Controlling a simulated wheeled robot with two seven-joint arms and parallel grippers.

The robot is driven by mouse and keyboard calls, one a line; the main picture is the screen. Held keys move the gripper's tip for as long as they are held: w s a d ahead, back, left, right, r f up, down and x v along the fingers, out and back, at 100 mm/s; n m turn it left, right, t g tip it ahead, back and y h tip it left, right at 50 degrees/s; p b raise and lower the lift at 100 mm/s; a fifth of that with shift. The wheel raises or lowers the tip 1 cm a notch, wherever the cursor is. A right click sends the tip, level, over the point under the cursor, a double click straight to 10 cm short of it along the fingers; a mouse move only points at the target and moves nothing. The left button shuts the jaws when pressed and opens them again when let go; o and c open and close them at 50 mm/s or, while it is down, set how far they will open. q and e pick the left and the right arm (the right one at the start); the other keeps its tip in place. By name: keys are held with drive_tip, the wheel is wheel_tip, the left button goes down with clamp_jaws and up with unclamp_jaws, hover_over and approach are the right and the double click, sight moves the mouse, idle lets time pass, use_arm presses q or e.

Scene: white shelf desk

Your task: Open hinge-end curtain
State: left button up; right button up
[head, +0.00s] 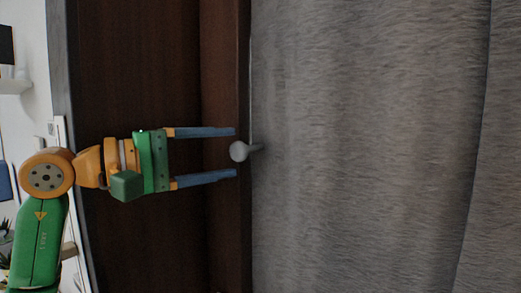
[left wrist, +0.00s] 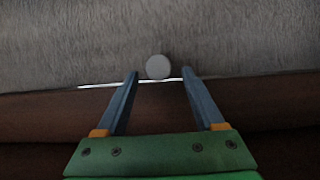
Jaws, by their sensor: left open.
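A grey, textured curtain (head: 370,150) fills the right of the head view and the top of the left wrist view (left wrist: 60,45). A small round pale knob (head: 239,151) stands out at its left edge on a short stem. The knob also shows in the left wrist view (left wrist: 158,67). My left gripper (head: 236,151) is open, its blue fingers pointing at the knob, one on each side of it in the picture. I cannot see either finger touching it. My right gripper is not in view.
A dark brown wooden panel (head: 135,70) lies left of the curtain, behind my left arm. A white wall and a small shelf (head: 14,86) show at the far left. Plants (head: 5,240) and a blue item stand at the lower left edge.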

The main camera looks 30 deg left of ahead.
sight(254, 149)
use_arm(q)
drive_tip(key=p+x, duration=0.1)
drive_tip(key=x, duration=0.5)
drive_tip(key=shift+s+d+r+p, duration=0.15)
drive_tip(key=shift+s+d+p, duration=0.05)
drive_tip(key=shift+d+p, duration=0.2)
drive_tip(key=shift+w+d, duration=0.1)
drive_tip(key=shift+w, duration=0.2)
drive_tip(key=shift+s, duration=0.1)
drive_tip(key=shift+s, duration=0.1)
drive_tip(key=shift+c, duration=1)
clamp_jaws()
